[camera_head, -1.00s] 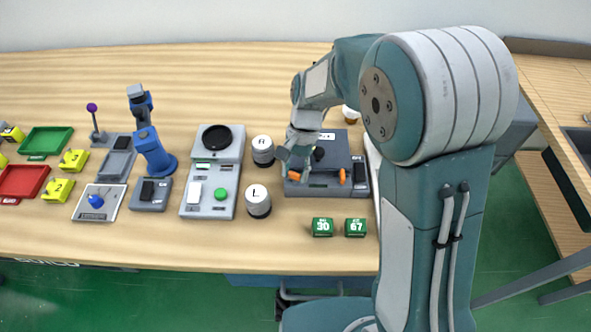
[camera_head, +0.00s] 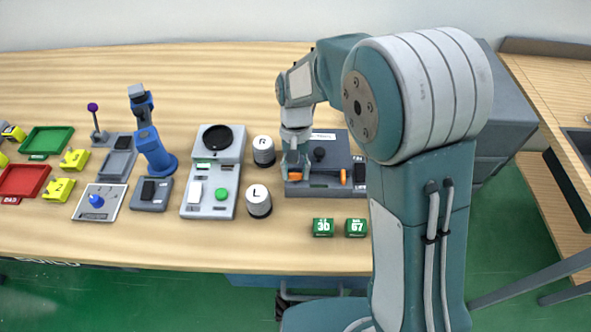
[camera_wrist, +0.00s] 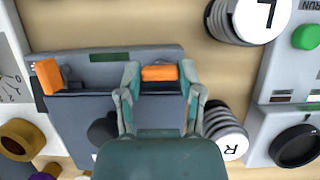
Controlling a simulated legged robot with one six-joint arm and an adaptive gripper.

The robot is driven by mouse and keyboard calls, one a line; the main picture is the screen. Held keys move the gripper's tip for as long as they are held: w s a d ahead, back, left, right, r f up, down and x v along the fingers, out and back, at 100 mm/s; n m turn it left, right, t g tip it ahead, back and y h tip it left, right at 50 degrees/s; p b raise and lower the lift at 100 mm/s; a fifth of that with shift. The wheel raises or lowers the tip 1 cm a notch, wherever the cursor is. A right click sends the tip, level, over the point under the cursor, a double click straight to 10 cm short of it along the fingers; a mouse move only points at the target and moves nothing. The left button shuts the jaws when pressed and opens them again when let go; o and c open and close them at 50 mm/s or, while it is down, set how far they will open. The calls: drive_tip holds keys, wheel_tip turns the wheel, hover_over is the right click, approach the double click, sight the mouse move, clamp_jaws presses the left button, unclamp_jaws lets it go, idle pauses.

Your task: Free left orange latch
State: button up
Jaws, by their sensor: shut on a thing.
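My gripper (camera_wrist: 159,76) is closed around the left orange latch (camera_wrist: 159,73), with one finger at each end of it in the wrist view. In the head view my gripper (camera_head: 294,171) points down at the front left of the dark grey latch box (camera_head: 330,190) and largely covers that latch. The right orange latch (camera_head: 343,176) stands on the same front edge, apart from my gripper. It also shows in the wrist view (camera_wrist: 47,77), upright at the left. The wrist view is turned about, so the box's front is at the top.
White-topped R (camera_head: 263,150) and L (camera_head: 258,201) cylinders stand close to the box's left side. A black knob (camera_head: 319,154) rises from the box. Green blocks (camera_head: 323,227) (camera_head: 355,227) lie in front. A grey panel with a green button (camera_head: 221,193) stands farther left.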

drive_tip(key=o, duration=1.1)
drive_tip(key=shift+a, duration=0.15)
drive_tip(key=shift+o, duration=0.2)
drive_tip(key=v, duration=1.2)
